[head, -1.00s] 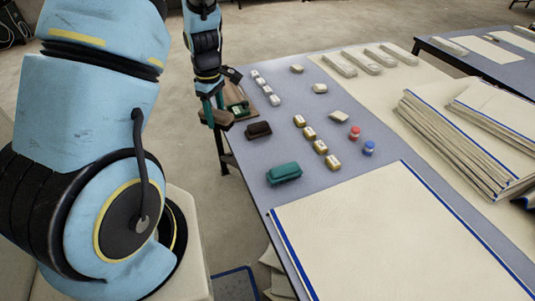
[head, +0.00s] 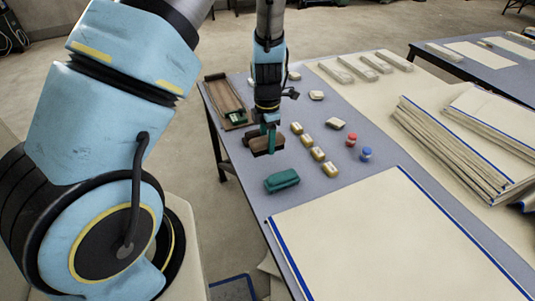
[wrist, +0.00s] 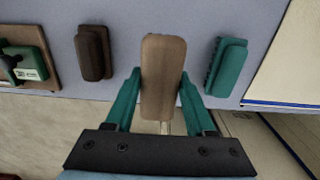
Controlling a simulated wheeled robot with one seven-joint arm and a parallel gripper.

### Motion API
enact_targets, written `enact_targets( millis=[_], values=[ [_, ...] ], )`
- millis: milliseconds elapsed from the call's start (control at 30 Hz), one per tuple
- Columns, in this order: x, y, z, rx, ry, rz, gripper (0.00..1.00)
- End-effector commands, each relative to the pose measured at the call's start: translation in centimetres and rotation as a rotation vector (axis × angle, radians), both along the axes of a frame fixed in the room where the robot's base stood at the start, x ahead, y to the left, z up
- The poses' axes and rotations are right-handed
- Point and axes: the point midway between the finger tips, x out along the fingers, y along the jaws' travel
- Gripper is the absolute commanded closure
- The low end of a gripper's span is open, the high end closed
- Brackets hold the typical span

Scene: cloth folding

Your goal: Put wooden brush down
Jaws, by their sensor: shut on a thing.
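My gripper (head: 267,130) is shut on the wooden brush (head: 266,142), a brown block. In the wrist view the wooden brush (wrist: 162,75) sits between the two teal fingers, over the table near its edge. A dark brown brush (wrist: 93,53) lies on the table to its left, and a teal brush (wrist: 226,67) lies to its right. In the head view the held brush partly hides the dark one, and the teal brush (head: 282,181) lies nearer. I cannot tell how high the held brush is above the table.
A wooden tray (head: 217,90) with a green item stands at the table's far left corner. Several yellowish blocks (head: 304,140), a red jar (head: 351,140) and a blue jar (head: 365,154) stand to the right. A large pale sheet (head: 390,240) covers the near table.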

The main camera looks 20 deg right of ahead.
Motion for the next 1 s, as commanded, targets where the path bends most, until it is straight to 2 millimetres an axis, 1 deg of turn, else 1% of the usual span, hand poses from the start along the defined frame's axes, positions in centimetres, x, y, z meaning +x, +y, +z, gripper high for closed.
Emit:
enact_targets(
  millis=[33,167,300,400,500,700,833,867,1000],
  values=[
    [0.0,0.1,-0.5,0.001,0.002,0.002,1.0],
    [0.1,0.0,-1.6,0.0,0.0,0.001,1.0],
    [0.0,0.1,-3.7,0.001,0.003,0.0,1.0],
    [0.1,0.0,-4.8,0.0,0.001,0.0,1.0],
    [0.0,0.0,-5.3,-0.001,0.0,-0.001,1.0],
    [0.0,0.0,-5.3,-0.002,-0.001,-0.001,1.0],
    [0.0,0.0,-5.6,-0.001,-0.001,-0.001,1.0],
    [0.0,0.0,-5.6,-0.001,-0.001,-0.001,0.44],
    [0.0,0.0,-5.5,-0.001,-0.001,-0.001,0.29]
  ],
)
